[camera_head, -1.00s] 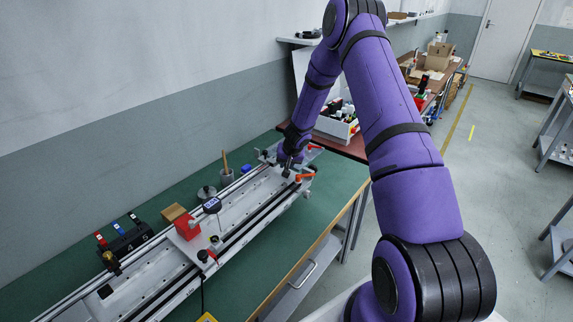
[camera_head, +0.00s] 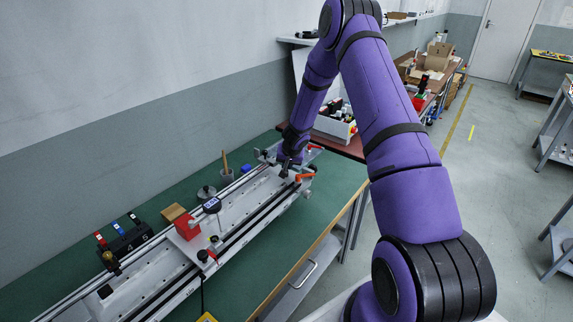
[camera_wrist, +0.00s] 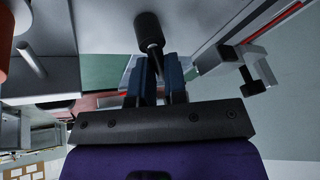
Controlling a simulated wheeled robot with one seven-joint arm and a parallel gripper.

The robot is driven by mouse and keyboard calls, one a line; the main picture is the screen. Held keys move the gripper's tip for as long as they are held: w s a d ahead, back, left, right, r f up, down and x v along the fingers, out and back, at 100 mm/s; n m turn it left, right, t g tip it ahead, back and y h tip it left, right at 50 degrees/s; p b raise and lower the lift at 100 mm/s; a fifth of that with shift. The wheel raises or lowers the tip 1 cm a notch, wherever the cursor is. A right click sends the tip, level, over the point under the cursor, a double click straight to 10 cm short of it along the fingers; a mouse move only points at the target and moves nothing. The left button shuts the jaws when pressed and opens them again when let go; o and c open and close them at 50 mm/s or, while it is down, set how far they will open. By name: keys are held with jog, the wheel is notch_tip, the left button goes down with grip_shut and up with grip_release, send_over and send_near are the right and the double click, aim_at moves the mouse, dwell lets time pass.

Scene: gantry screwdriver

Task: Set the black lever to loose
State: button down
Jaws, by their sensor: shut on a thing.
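My gripper (camera_head: 286,171) is at the far end of the long grey rail fixture (camera_head: 232,216) on the green bench. In the wrist view my gripper (camera_wrist: 155,65) has its two dark blue fingers close together on the thin stem of the black lever (camera_wrist: 149,28). The lever's round black knob stands out beyond the fingertips. In the head view the lever is hidden by my gripper, and its setting cannot be read.
An orange-red handle (camera_head: 304,177) is close to the right of my gripper, and a red one (camera_head: 315,147) lies behind it. A red block (camera_head: 187,229) and a small display (camera_head: 212,205) are nearer on the rail. The green bench front (camera_head: 325,210) is clear.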

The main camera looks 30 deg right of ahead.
jog(key=m+h, duration=0.1)
jog(key=m, duration=0.1)
jog(key=s+m+h, duration=0.1)
jog(key=m, duration=0.1)
jog(key=shift+d+m+g, duration=0.2)
jog(key=shift+m+g, duration=0.2)
jog(key=m, duration=0.2)
jog(key=s+m+g+h, duration=0.1)
jog(key=m, duration=0.2)
jog(key=shift+s+d+g+h, duration=0.1)
jog(key=shift+d+g+h, duration=0.1)
jog(key=shift+g+h, duration=0.1)
jog(key=shift+s+a+m+g+h, duration=0.1)
jog(key=shift+s+m+g, duration=0.2)
jog(key=shift+m, duration=0.55)
jog(key=shift+s+m+g+h, duration=0.1)
jog(key=shift+m+g, duration=0.25)
jog(key=shift+m, duration=0.45)
jog(key=shift+s+a+m+g+h, duration=0.1)
jog(key=shift+s+m+g, duration=0.2)
jog(key=shift+m, duration=0.55)
jog(key=shift+w, duration=0.1)
jog(key=c, duration=1.4)
grip_release()
jog(key=v, duration=1)
jog(key=shift+a+r, duration=0.15)
jog(key=shift+r, duration=0.25)
